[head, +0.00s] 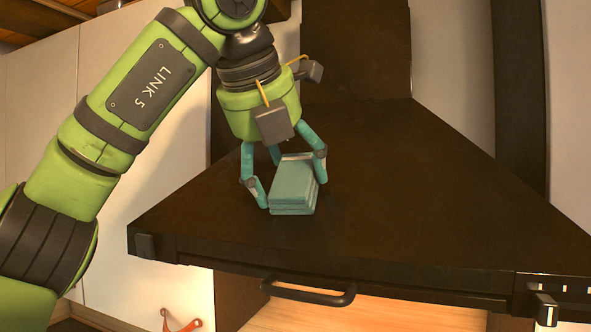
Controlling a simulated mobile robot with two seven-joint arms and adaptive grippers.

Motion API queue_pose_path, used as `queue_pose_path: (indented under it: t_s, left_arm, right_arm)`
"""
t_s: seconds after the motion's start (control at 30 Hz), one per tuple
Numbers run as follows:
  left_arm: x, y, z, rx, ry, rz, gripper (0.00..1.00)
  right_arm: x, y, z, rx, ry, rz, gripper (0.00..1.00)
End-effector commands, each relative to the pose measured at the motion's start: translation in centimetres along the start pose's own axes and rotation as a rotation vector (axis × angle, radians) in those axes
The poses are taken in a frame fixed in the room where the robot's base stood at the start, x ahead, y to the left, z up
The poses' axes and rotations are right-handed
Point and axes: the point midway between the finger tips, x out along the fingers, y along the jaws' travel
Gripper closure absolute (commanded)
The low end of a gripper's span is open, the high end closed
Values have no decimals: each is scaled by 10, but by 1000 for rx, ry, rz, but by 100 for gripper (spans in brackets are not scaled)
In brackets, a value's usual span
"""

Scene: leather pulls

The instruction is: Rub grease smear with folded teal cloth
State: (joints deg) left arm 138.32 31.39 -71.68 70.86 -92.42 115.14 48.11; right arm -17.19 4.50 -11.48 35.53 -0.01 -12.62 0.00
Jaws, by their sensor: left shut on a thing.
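My left gripper (287,190) comes down from the upper left, with teal fingers shut on the folded teal cloth (293,189). The cloth is a thick, layered block, and its lower edge is at or just above the dark sloped hood surface (400,190); I cannot tell whether they touch. No grease smear can be made out on the dark surface; it may be hidden behind the cloth or gripper. My right gripper is not in view.
A black bar handle (308,294) runs below the hood's front edge. A small knob (546,309) sits at the lower right, and a leather pull (181,322) hangs at the lower left. The hood's right slope is clear. A dark chimney (355,50) rises behind.

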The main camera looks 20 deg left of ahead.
Motion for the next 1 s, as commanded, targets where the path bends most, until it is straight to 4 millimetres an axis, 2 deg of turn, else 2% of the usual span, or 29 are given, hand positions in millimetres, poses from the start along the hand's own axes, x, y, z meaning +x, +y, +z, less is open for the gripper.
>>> queue_pose_path:
  t_s: [0.2, 0.37, 0.53, 0.8, 1.0]
  left_arm:
    - [0, 20, 2, -3, 1, 2, 48]
    - [1, 24, 3, -1, 2, 2, 48]
    - [1, 18, 2, 0, 2, 2, 48]
    - [0, -6, -1, 2, 1, 1, 48]
    - [0, -14, -1, 1, 1, 1, 48]
  right_arm:
    - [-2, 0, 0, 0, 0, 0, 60]
    - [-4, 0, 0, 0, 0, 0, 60]
    - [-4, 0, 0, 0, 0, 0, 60]
    - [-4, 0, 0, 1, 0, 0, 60]
    - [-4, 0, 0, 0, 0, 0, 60]
